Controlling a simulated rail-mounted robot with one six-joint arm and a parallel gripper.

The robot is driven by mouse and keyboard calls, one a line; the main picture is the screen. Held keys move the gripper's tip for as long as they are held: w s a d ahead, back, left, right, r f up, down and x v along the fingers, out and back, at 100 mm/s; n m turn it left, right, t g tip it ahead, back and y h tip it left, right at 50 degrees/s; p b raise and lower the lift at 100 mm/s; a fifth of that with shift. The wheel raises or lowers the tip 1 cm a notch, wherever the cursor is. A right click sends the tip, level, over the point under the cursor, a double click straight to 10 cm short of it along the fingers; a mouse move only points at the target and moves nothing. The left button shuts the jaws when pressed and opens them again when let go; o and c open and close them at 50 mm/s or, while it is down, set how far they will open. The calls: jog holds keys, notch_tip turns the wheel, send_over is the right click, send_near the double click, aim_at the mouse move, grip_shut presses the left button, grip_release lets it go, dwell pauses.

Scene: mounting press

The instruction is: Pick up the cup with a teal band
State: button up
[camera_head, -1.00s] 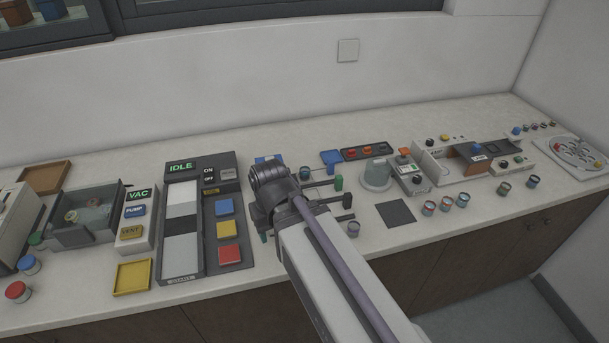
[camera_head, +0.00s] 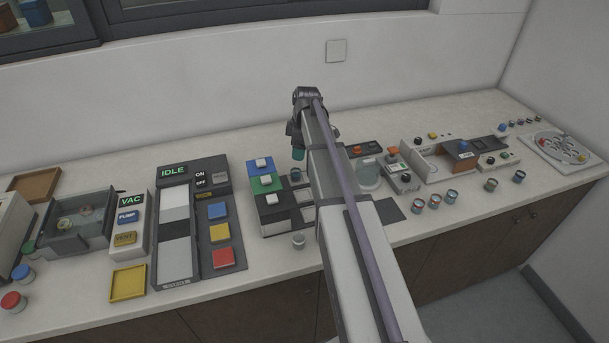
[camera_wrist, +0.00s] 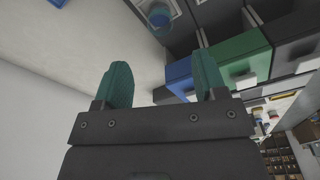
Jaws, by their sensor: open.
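Several small cups stand in a loose row at the right of the counter in the head view; one (camera_head: 452,194) looks blue-teal, but the band colours are too small to tell surely. Another small cup (camera_head: 298,241) stands alone at the counter's front, just left of my arm, its band unclear. A clear cup with blue inside (camera_wrist: 159,17) shows at the top.
A unit with blue, green and black blocks (camera_head: 268,185) stands below and left of my gripper. A yellow tray (camera_head: 128,283) lies at the front left. My arm hides part of the middle.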

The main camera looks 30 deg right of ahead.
jog(key=b, duration=0.6)
send_over(296, 171)
jog(key=s, duration=0.2)
jog(key=f, duration=0.6)
jog(key=shift+w+a, duration=0.15)
jog(key=shift+w, duration=0.1)
jog(key=shift+r, duration=0.15)
jog(key=f+b, duration=0.5)
jog(key=shift+w+a+f, duration=0.15)
jog(key=shift+a+f, duration=0.05)
jog(key=shift+r, duration=0.2)
jog(key=c, duration=1)
notch_tip(296, 171, up, 10)
jog(key=p, duration=1)
